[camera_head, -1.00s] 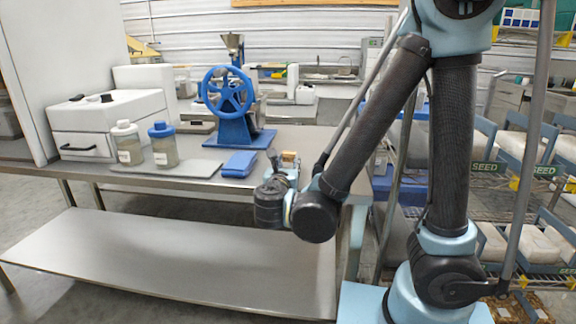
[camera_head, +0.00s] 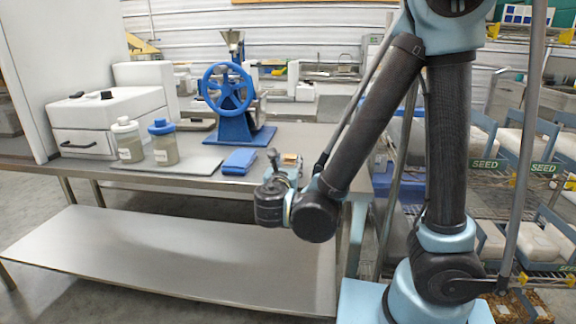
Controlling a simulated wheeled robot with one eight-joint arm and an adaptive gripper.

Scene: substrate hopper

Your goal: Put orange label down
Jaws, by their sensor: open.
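A small orange label (camera_head: 291,158) lies at the right end of the steel table (camera_head: 305,140), just beyond my gripper. My gripper (camera_head: 276,157) is at the table's front edge, with one dark finger sticking up beside the label. The gripper is open. My wrist hides much of it, and I cannot tell whether the label touches a finger.
A blue hand mill (camera_head: 233,130) with a large wheel stands at the back of the table. A blue block (camera_head: 240,161) lies left of my gripper. Two jars (camera_head: 163,142) stand on a grey mat (camera_head: 195,166). Seed racks (camera_head: 490,165) stand at the right.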

